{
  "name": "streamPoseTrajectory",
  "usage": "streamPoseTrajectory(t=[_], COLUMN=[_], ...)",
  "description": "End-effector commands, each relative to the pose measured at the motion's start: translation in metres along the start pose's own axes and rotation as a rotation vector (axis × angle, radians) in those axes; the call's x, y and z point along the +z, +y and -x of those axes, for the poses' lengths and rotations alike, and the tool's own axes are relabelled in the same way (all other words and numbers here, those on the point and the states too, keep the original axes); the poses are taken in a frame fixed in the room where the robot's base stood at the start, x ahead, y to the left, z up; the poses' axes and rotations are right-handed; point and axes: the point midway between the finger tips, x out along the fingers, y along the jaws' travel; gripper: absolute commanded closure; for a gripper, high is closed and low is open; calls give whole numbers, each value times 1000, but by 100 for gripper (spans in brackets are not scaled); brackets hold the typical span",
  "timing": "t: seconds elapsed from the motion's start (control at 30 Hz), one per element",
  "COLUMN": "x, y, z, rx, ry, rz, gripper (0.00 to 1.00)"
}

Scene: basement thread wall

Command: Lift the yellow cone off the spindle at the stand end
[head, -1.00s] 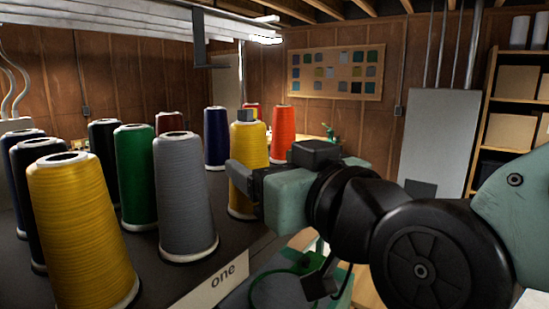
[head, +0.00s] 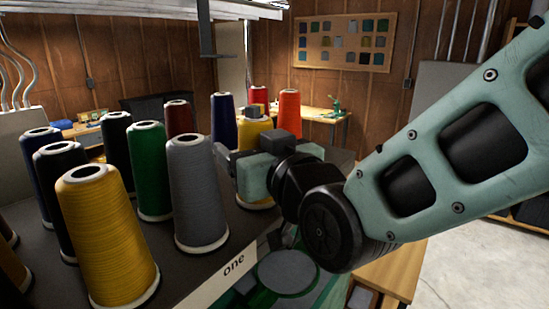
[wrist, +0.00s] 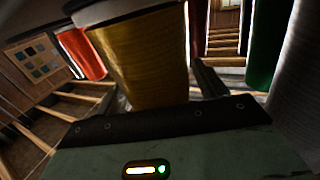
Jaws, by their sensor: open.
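A yellow cone (head: 254,133) stands upright among the far cones, partly hidden behind my gripper (head: 238,152). The same cone fills the middle of the wrist view (wrist: 145,62), turned over there, with its pale base rim at the top. My gripper is open and close to this cone. One dark finger shows to the right of the cone in the wrist view; the other is not clear, and I cannot tell whether either touches. A second yellow cone (head: 108,240) stands at the near left, well apart from my gripper. The spindles are hidden inside the cones.
Grey (head: 196,190), green (head: 149,170), navy (head: 223,122) and orange-red (head: 289,112) cones stand close by on the dark stand, whose front edge (head: 238,264) reads "one". A wooden workbench (head: 318,113) is behind. Floor at the right is open.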

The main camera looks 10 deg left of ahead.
Motion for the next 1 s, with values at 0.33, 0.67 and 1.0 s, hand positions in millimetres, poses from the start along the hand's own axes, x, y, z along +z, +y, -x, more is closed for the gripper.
streamPoseTrajectory(t=[0.33,0.67,1.0], x=[0,-13,-77], y=[0,0,0], z=[0,0,1], rx=[0,2,1], ry=[1,7,8], rz=[0,-2,-4], gripper=[81,81,81])
